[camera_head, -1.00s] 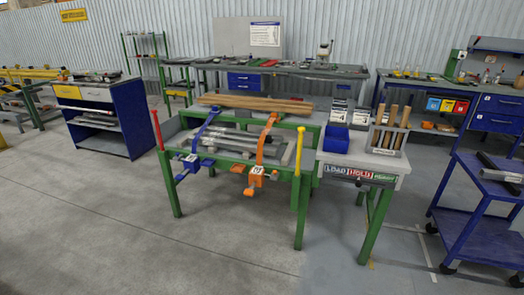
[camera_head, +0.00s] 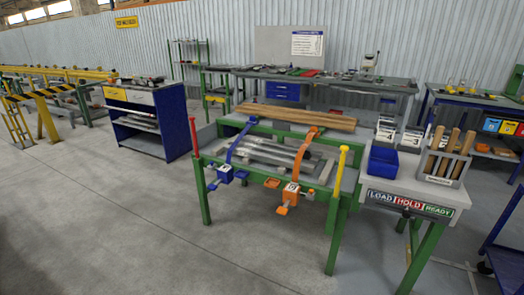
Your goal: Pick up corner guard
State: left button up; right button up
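The green-framed runout table (camera_head: 336,217) stands in the middle, with several grey metal bars (camera_head: 273,153) lying on it. A blue strap (camera_head: 240,134) and an orange strap (camera_head: 303,157) cross over the bars. A blue ratchet (camera_head: 226,174) and an orange ratchet (camera_head: 289,194) hang at the front edge. Small orange pieces sit beside the orange ratchet. I cannot tell which thing is the corner guard at this size. Neither of my grippers is in view.
A side table (camera_head: 400,191) at right bears a blue bin (camera_head: 383,160) and a rack of wooden-handled tools (camera_head: 445,167). A red post (camera_head: 194,139) and a yellow post (camera_head: 340,171) rise at the runout table's front corners. The concrete floor (camera_head: 110,225) at front left is clear.

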aim_at(307, 155)
jog(key=u, duration=0.65)
jog(key=i, duration=1.85)
jog(key=z, duration=0.25)
